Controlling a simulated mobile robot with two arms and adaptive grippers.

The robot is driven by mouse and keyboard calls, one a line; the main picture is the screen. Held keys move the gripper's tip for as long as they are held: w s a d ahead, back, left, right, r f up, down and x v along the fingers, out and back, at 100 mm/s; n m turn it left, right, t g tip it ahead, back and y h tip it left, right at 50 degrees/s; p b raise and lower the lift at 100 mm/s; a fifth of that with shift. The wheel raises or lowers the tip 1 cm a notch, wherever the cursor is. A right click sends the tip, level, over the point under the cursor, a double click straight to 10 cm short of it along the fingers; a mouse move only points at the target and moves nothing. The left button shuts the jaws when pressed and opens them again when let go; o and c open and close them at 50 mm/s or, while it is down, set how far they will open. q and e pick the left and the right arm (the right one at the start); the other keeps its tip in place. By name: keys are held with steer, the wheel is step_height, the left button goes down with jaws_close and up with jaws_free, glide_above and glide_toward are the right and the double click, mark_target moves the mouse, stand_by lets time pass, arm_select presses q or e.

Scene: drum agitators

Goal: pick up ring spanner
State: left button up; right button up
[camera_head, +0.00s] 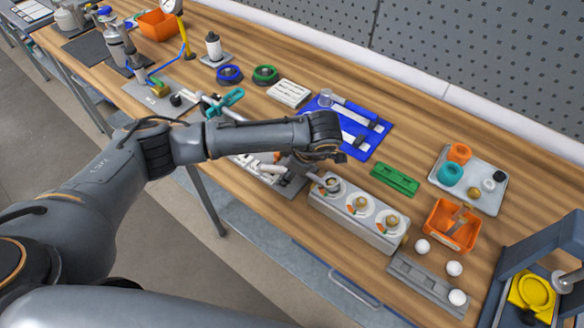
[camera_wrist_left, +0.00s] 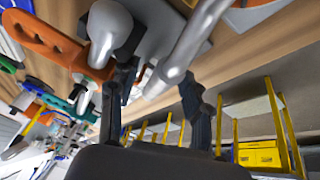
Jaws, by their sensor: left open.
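My left gripper (camera_head: 296,166) is over the front middle of the bench in the head view, mostly hidden by its own wrist. In the left wrist view its two dark fingers (camera_wrist_left: 158,108) stand apart. A silver metal shaft (camera_wrist_left: 186,52) runs between and just beyond the fingers, and I see no grip on it. A rounded silver piece (camera_wrist_left: 108,28) lies to its left. Several silver tools lie on a grey tray (camera_head: 290,188) under the gripper. I cannot tell for certain which one is the ring spanner. My right gripper is not in view.
A grey box with several dials (camera_head: 358,212) stands right of the gripper. A blue mat (camera_head: 371,146) and a green block (camera_head: 395,180) lie behind it. An orange bin (camera_head: 436,215) and white balls (camera_head: 422,246) are further right. An orange-handled tool (camera_wrist_left: 42,38) shows in the wrist view.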

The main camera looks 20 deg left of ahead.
arm_select(q)
jaws_close()
stand_by(0.3)
steer(key=shift+w+d+r+b, duration=0.15)
steer(key=shift+r+b, duration=0.15)
steer(key=shift+b, duration=0.15)
step_height(320, 180, up, 2)
steer(key=shift+r+b, duration=0.1)
steer(key=shift+b, duration=0.9)
steer(key=s+a+r+b, duration=0.1)
steer(key=s+r+b, duration=0.1)
steer(key=s+r, duration=0.8)
steer(key=shift+s+b, duration=0.3)
steer(key=shift+s, duration=1.85)
